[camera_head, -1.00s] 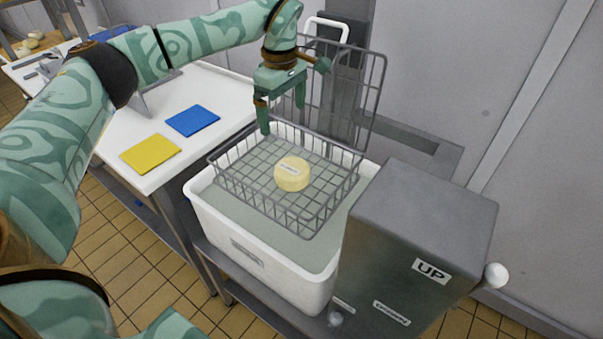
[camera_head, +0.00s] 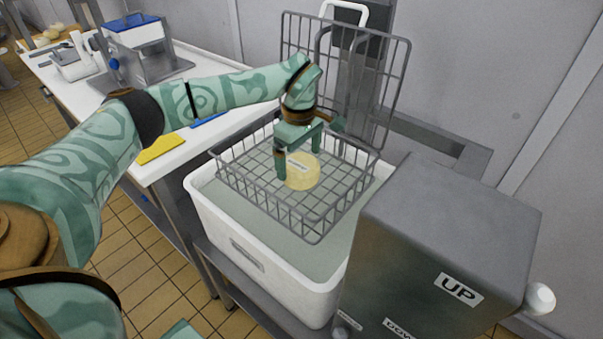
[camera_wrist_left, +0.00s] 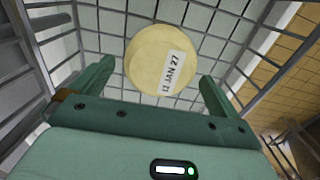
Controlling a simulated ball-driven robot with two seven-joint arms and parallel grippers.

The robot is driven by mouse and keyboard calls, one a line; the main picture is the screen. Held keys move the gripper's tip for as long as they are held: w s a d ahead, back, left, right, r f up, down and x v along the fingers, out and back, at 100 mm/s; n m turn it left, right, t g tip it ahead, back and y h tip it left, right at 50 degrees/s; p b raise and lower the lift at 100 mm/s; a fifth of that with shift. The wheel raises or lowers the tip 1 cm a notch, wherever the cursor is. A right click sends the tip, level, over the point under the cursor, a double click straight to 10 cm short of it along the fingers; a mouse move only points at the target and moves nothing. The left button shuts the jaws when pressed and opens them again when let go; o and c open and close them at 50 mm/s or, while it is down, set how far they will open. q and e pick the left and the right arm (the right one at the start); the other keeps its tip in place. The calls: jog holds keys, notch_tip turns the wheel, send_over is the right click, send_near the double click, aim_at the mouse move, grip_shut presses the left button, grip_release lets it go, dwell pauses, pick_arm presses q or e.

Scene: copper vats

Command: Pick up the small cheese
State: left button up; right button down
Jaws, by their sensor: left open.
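The small cheese (camera_head: 303,172) is a pale yellow round in the wire basket (camera_head: 327,222). In the left wrist view the cheese (camera_wrist_left: 160,60) carries a white label reading "12 JAN 27". My left gripper (camera_head: 299,163) is open above and around the near side of the cheese. In the left wrist view its two fingers (camera_wrist_left: 155,78) stand on either side of the cheese's lower part, with gaps beside it. My right gripper is not in view.
The basket sits in a white tub (camera_head: 262,262) of greyish liquid, its mesh lid (camera_head: 350,70) raised behind. A metal box marked "UP" (camera_head: 440,240) stands at right. A white table (camera_head: 165,172) with a yellow cloth (camera_head: 161,149) is at left.

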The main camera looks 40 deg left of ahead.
aim_at(300, 162)
pick_arm(q)
notch_tip(300, 162, down, 4)
jog(key=shift+d+r+b, duration=0.1)
jog(key=shift+r+b, duration=0.1)
jog(key=shift+b, duration=0.2)
jog(key=shift+r, duration=0.15)
jog(key=c, duration=1.1)
jog(key=shift+r, duration=0.1)
jog(key=shift+c, duration=0.2)
